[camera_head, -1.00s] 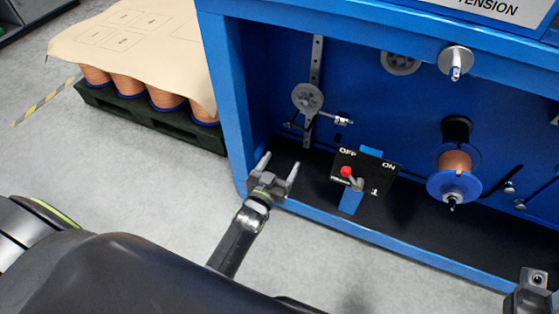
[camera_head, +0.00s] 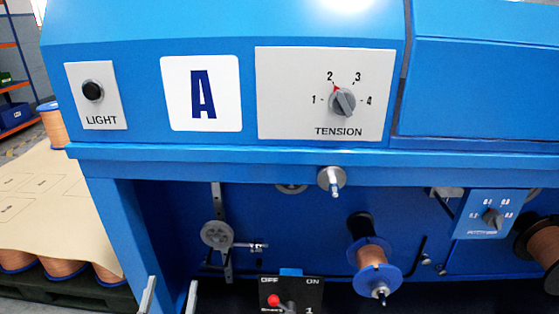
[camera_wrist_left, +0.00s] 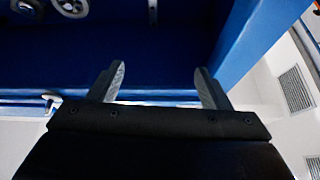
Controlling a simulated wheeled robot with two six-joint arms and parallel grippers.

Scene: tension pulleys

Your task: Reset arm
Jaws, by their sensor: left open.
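My left gripper (camera_head: 169,297) shows at the bottom edge of the head view, with only its two grey fingertips in the picture. They stand apart with nothing between them. In the left wrist view the same gripper (camera_wrist_left: 160,82) is open and empty, in front of the blue machine frame (camera_wrist_left: 240,50). It is left of the OFF/ON switch box (camera_head: 291,292), whose red-knobbed lever is partly cut off by the picture's lower edge. My right gripper is not in the head view.
The blue machine has a tension dial (camera_head: 342,101) with its red mark near 2, and a light button (camera_head: 93,91). A pulley arm (camera_head: 217,234) and copper spool (camera_head: 371,256) sit in the open bay. Covered spools stand on a pallet (camera_head: 50,290) at the left.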

